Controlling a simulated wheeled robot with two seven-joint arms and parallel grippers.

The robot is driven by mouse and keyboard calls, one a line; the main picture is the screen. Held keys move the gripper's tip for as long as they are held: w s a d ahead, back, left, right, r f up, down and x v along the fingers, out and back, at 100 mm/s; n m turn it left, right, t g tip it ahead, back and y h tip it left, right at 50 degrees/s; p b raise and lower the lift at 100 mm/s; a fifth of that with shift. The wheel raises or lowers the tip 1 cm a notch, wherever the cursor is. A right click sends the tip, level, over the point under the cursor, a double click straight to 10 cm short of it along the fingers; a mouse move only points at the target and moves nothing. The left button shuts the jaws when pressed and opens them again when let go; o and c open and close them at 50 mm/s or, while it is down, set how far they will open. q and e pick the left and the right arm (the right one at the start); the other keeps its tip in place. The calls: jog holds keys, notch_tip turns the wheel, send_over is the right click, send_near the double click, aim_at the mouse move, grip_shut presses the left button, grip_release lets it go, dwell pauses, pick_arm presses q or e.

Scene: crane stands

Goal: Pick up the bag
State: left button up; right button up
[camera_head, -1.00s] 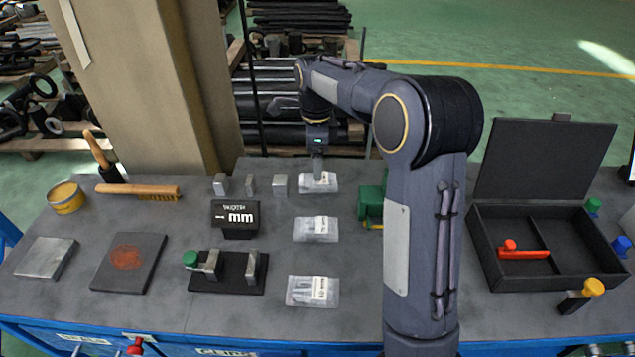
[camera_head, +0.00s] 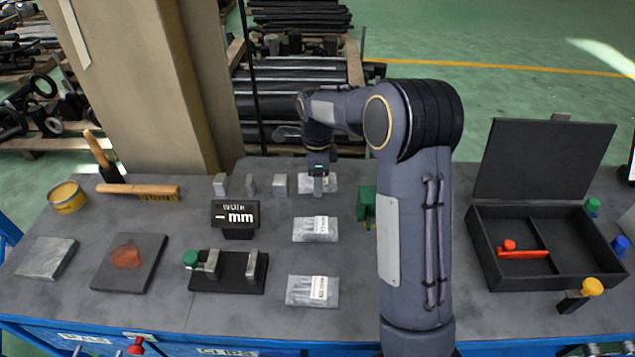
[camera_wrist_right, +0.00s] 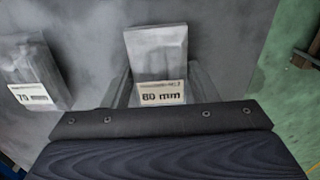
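Three clear bags with white labels lie in a column on the grey table: a far bag (camera_head: 331,184), a middle bag (camera_head: 315,229) and a near bag (camera_head: 312,291). My right gripper (camera_head: 318,192) is over the far bag and hides part of it. In the right wrist view, the bag labelled 80 mm (camera_wrist_right: 158,55) lies between the two open fingers of my right gripper (camera_wrist_right: 160,85). Whether the fingers touch it cannot be told. A bag labelled 70 mm (camera_wrist_right: 33,75) lies to its left there. My left gripper is not in view.
Metal blocks (camera_head: 250,185) and a black mm sign (camera_head: 236,216) stand left of the bags. A green object (camera_head: 366,206) is close on the right, partly behind my arm. An open black case (camera_head: 548,260) stands further right. A clamp stand (camera_head: 228,272) is at front left.

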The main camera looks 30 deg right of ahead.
jog(key=c, duration=0.7)
jog(key=shift+o, duration=0.2)
notch_tip(320, 180, up, 10)
jog(key=shift+f, duration=0.15)
jog(key=shift+s, duration=0.1)
